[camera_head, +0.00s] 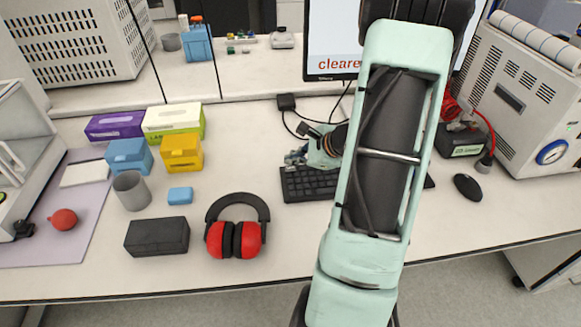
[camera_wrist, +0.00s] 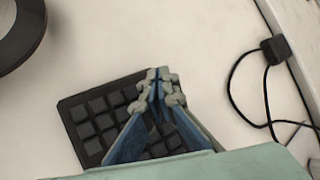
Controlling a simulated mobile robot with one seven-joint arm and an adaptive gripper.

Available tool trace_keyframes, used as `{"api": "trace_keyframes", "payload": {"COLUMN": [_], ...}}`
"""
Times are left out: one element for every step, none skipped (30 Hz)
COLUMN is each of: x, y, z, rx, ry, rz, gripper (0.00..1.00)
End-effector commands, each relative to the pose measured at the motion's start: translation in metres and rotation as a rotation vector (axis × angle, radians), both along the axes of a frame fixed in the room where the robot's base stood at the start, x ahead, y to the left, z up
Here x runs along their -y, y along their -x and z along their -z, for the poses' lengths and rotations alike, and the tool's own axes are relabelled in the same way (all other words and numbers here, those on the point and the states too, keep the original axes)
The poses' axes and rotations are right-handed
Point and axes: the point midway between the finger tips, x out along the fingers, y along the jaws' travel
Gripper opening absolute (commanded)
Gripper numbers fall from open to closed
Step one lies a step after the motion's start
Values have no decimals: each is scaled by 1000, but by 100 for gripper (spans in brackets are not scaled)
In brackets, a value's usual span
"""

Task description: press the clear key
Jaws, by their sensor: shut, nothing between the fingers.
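The black keyboard (camera_head: 308,188) lies on the bench in front of the monitor, partly hidden behind my arm. In the wrist view the keyboard (camera_wrist: 90,112) shows dark keys with no readable labels, so I cannot tell which one is the clear key. My gripper (camera_head: 294,159) is at the keyboard's left part. In the wrist view my gripper (camera_wrist: 158,84) is shut and empty, its fingertips over the keyboard's edge. I cannot tell whether they touch a key. The monitor (camera_head: 332,50) shows red text beginning "cleare"; my arm hides the rest.
Red and black earmuffs (camera_head: 236,238) lie left of my arm. A black mouse (camera_head: 468,187) lies at the right. A small black block with a cable (camera_head: 287,102) sits behind the keyboard. Boxes (camera_head: 173,121) stand at the left. Bare bench lies between earmuffs and keyboard.

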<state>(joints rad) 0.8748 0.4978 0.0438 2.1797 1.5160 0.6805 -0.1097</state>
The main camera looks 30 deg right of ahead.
Motion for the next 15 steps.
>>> {"api": "trace_keyframes", "payload": {"x": [0,0,0,0,0,0,0,0,0,0,0,0,0,0,0], "y": [0,0,0,0,0,0,0,0,0,0,0,0,0,0,0], "z": [-2,-3,-5,-8,-10,-14,-18,-21,-25,-28,-31,-35,-38,-41,-45], "rx": [0,0,1,1,1,1,1,1,1,1,1,1,1,2,2], "ry": [0,1,1,1,2,2,1,1,1,1,1,1,1,0,0], "rz": [0,-1,0,0,-1,-1,0,0,0,0,0,0,0,-1,-1], "gripper": [0,0,0,0,0,0,0,0,0,0,0,0,0,0,0]}}
